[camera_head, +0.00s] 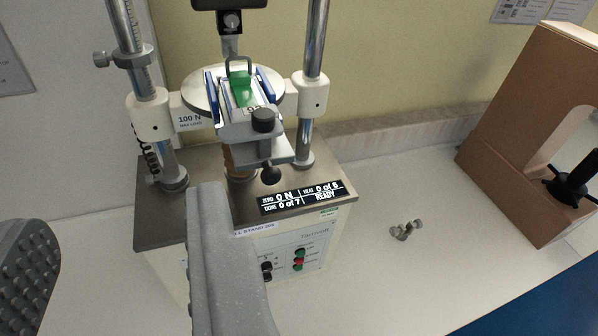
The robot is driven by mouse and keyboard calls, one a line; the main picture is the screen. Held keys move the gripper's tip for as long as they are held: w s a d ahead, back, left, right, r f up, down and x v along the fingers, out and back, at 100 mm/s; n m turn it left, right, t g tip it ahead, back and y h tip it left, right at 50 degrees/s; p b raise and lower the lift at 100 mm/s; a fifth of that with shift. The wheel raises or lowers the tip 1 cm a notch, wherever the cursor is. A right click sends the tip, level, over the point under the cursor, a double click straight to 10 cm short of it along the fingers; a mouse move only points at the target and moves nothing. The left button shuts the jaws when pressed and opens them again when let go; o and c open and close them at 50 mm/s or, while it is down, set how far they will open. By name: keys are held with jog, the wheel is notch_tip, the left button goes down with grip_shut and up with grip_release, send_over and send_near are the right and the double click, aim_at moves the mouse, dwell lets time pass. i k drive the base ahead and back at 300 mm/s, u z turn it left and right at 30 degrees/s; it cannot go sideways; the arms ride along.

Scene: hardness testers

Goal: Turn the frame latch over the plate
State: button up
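The tester stand (150,225) has a round metal platform (190,92) between two columns. A sloping holder with blue side rails (212,98) sits on it, with a green plate (242,90) inside. At the near end are a grey block with a black knob (263,118) and a lower black ball knob (270,174); which part is the frame latch I cannot tell. My gripper (125,235) is open and empty, in front of and below the holder. Its right finger hides part of the stand's front.
A lit display (300,198) reads READY above a front panel with green and red buttons (299,260). Small metal parts (406,230) lie on the white bench at right. A brown frame (510,140) with a black handwheel (575,183) stands far right.

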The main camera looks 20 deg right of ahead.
aim_at(263, 125)
jog(key=k, duration=1.15)
jog(key=z, duration=0.55)
jog(key=i, duration=1)
jog(key=u, duration=0.05)
